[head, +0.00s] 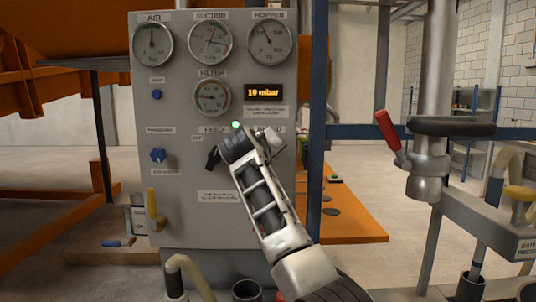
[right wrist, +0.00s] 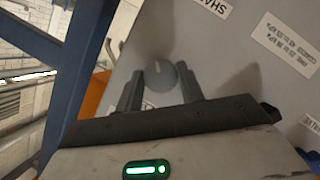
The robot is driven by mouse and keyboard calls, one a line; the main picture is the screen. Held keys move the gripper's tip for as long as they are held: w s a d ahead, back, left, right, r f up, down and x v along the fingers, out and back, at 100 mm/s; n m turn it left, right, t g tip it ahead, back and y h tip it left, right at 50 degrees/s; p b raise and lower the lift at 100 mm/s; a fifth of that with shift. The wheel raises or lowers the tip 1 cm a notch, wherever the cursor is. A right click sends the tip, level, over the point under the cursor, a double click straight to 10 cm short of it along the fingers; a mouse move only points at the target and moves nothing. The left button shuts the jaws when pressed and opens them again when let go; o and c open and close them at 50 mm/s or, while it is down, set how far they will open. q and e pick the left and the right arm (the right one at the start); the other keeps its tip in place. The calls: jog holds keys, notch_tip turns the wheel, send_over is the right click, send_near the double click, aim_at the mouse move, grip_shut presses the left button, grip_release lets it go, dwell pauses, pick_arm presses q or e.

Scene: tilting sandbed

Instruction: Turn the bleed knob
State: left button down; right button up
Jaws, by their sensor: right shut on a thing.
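My right gripper (head: 236,146) reaches up to the grey control panel (head: 178,225), below its FEED label. In the right wrist view, the gripper (right wrist: 159,84) is shut on a round grey knob (right wrist: 159,77), one finger on each side. A pale pointer mark on the knob's face runs toward the top of that view. The hand hides this knob in the head view, and I cannot read a label naming it as the bleed knob. My left gripper is not in view.
The panel also carries a blue knob (head: 158,155), a smaller blue knob (head: 156,94), a yellow handle (head: 155,210) and several gauges. Its display (head: 263,91) reads 10 mbar. A blue post (head: 318,120) stands just right of the panel. A red-handled lever (head: 388,130) is farther right.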

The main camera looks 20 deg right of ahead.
jog(key=shift+f, duration=0.1)
dwell(0.3)
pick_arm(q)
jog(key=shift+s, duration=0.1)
pick_arm(e)
jog(key=o, duration=1)
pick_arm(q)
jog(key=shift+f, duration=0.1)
pick_arm(e)
jog(key=shift+s+a, duration=0.1)
pick_arm(q)
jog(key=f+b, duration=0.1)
jog(key=b, duration=0.3)
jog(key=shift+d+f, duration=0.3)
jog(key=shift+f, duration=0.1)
pick_arm(e)
jog(key=v, duration=1.5)
jog(key=shift+s+a+r, duration=0.15)
jog(key=shift+s+r, duration=0.15)
jog(key=shift+f, duration=0.1)
